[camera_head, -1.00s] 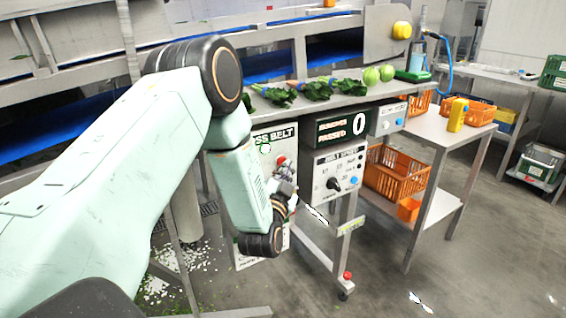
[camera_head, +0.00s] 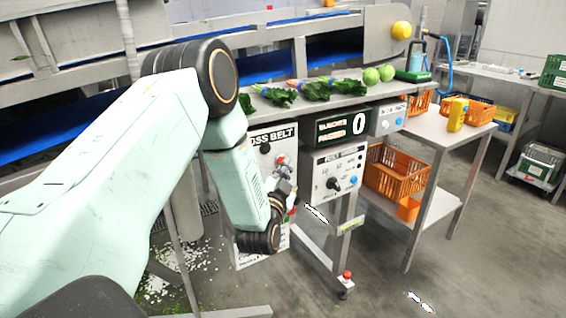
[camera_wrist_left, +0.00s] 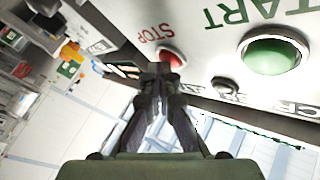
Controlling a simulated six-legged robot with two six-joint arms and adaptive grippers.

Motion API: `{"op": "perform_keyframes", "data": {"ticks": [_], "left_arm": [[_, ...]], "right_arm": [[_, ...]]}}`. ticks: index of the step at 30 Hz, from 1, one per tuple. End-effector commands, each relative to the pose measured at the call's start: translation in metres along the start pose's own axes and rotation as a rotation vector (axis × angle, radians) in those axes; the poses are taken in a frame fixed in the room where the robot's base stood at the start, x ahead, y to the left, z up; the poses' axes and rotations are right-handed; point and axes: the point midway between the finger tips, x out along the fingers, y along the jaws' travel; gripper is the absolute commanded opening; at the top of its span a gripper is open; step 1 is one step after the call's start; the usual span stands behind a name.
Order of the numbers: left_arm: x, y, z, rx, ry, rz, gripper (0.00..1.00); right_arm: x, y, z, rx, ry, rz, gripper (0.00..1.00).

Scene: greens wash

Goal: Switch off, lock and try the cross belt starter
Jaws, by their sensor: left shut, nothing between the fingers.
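The cross belt starter (camera_head: 272,137) is a pale box under the bench, its sign partly hidden by my left arm. Its small round lamp (camera_head: 265,148) is dark. The wrist view shows the red STOP button (camera_wrist_left: 172,58), the green START button (camera_wrist_left: 272,53) and a small dark round fitting (camera_wrist_left: 225,86) between them. My left gripper (camera_wrist_left: 160,72) is shut and empty, its fingertips at the STOP button and covering part of it. I cannot tell whether they touch it. In the head view my left gripper (camera_head: 284,172) is at the starter's front. My right gripper is out of view.
The belt speed box (camera_head: 322,168) with a black knob stands close right of my gripper. A counter (camera_head: 340,127) reading 0 hangs above it. Greens (camera_head: 315,88) lie on the bench. A side table (camera_head: 425,128) holds orange crates. The floor at right is largely open.

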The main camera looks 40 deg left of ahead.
Motion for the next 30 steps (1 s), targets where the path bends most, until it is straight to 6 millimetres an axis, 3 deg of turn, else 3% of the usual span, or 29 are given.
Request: {"op": "perform_keyframes", "data": {"ticks": [30], "left_arm": [[-0.012, 0.009, -0.008, 0.0, -0.001, -0.001, 0.0]], "right_arm": [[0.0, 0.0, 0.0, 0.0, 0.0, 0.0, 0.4]]}}
